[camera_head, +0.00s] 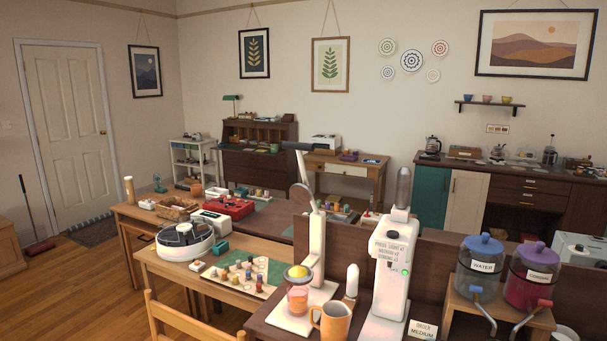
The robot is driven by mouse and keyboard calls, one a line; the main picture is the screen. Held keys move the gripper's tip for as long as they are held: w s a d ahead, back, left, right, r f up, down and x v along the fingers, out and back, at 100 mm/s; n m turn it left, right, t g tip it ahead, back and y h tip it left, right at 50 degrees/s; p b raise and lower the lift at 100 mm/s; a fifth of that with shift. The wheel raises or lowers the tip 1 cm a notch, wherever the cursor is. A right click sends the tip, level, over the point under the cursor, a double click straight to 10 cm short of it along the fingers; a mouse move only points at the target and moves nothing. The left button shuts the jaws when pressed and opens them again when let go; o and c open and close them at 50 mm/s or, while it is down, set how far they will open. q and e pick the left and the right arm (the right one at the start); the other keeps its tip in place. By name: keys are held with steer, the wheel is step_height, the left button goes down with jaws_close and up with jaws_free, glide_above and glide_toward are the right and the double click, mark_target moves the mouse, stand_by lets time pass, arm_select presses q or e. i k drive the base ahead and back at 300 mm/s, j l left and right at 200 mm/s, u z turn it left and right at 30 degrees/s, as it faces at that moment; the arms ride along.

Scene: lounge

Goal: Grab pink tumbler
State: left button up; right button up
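A small see-through pinkish-orange tumbler (297,300) stands at the front middle, on the white base of a press-like device (317,245). A yellow round thing (298,272) sits just above it and hides its top. It is the only pink tumbler I can make out. An orange mug (335,322) stands close to its right, partly in front of the white base. Neither of my grippers shows in this view.
Further right are a water jar (481,268) and a pink-red jar (530,275) on a wooden stand. A tray of small bottles (243,275) lies to the left.

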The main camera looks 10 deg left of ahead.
mark_target(297, 298)
steer(key=i+l, duration=0.6)
steer(key=i+l+u, duration=0.1)
steer(key=i+l, duration=0.5)
steer(key=l, duration=0.25)
